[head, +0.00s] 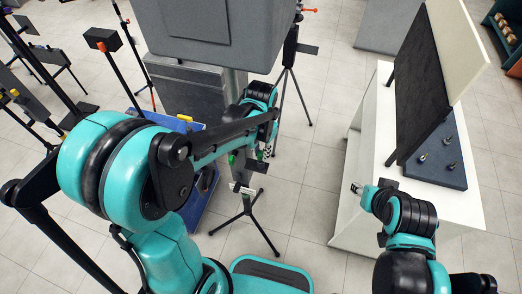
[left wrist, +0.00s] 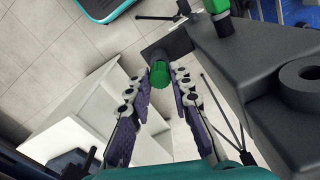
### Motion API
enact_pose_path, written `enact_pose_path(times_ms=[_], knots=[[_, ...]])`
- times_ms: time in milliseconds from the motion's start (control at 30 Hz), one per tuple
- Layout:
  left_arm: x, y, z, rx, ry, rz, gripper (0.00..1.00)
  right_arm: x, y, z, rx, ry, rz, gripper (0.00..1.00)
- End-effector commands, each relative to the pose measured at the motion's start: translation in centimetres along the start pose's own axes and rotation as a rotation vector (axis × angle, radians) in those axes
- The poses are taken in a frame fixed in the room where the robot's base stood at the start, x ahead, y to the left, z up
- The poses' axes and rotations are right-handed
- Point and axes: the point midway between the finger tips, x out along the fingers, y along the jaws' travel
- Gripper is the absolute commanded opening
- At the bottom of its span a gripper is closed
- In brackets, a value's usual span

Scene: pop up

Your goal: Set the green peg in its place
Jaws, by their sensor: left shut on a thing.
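A green ribbed peg (left wrist: 160,74) sits between the fingertips of my left gripper (left wrist: 160,80) in the left wrist view. The gripper is shut on it. The peg's far end lies over a dark square plate (left wrist: 168,46); I cannot tell whether it touches. In the head view my left gripper (head: 268,150) is beside a dark stand (head: 247,163), and my arm hides part of it. Another green piece (left wrist: 223,23) is on the dark grey body in the left wrist view. My right gripper (head: 356,188) is by the white table; its jaws are too small to read.
The white table (head: 375,110) at right bears a dark board and a blue-grey plate (head: 437,155) with small metal pieces. A grey panel (head: 205,30) stands ahead. A blue crate (head: 185,125) and several tripods (head: 247,212) stand on the tiled floor. Floor at centre right is clear.

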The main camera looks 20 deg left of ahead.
Motion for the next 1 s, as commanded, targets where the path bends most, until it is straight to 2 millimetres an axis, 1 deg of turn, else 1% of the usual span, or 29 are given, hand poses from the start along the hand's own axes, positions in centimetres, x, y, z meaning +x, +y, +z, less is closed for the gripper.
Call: enact_pose_path(times_ms=[500, 633, 667, 700, 733, 767, 1000], knots=[[1.7, 0.0, 0.0, 0.0, 0.0, 0.0, 0.0, 1.1, 0.0, 0.8, 0.0, 0.0, 0.0, 0.4], [1.7, 0.0, 0.0, 0.0, 0.0, 0.0, 0.0, 1.2, 0.0, 0.8, 0.0, 0.0, 0.0, 0.4], [1.7, 0.0, 0.0, 0.0, 0.0, 0.0, 0.23, 1.2, 0.0, 0.8, 0.0, 0.0, 0.0, 0.4], [1.7, 0.0, 0.0, 0.0, 0.0, 0.0, 0.34, 1.2, 0.0, 0.8, 0.0, 0.0, 0.0, 0.4], [1.7, 0.0, 0.0, 0.0, 0.0, 0.0, 0.41, 1.1, 0.0, 0.8, 0.0, 0.0, 0.0, 0.4], [1.7, 0.0, 0.0, 0.0, 0.0, 0.0, 0.45, 1.1, 0.0, 0.8, 0.0, 0.0, 0.0, 0.4], [1.7, 0.0, 0.0, 0.0, 0.0, 0.0, 0.45, 1.1, 0.0, 0.8, 0.0, 0.0, 0.0, 0.4]])
